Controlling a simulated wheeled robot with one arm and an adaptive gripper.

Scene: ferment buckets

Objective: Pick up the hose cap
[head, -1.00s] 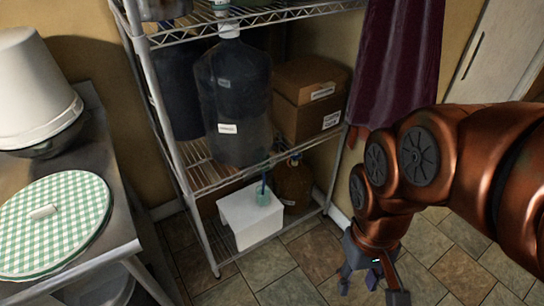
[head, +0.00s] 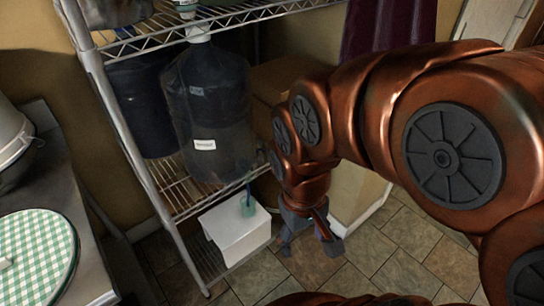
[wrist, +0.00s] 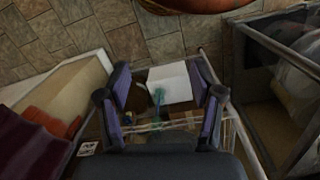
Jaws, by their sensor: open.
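A small teal piece with a thin blue stem, which looks like the hose cap (head: 248,207), stands on top of a white box (head: 232,240) low in the wire shelf. It also shows in the wrist view (wrist: 158,95), between my fingers in the picture. My gripper (head: 310,248) is open and points down, to the right of the white box in the head view. In the wrist view my gripper (wrist: 160,72) has its fingers spread wide and nothing held. The teal piece is apart from the fingers.
The wire shelf (head: 121,128) has a post and tiers around the box. A dark carboy (head: 208,110) stands on the tier above. A counter with a green checkered round lid (head: 35,262) is at left. Tiled floor (head: 400,245) is open at right.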

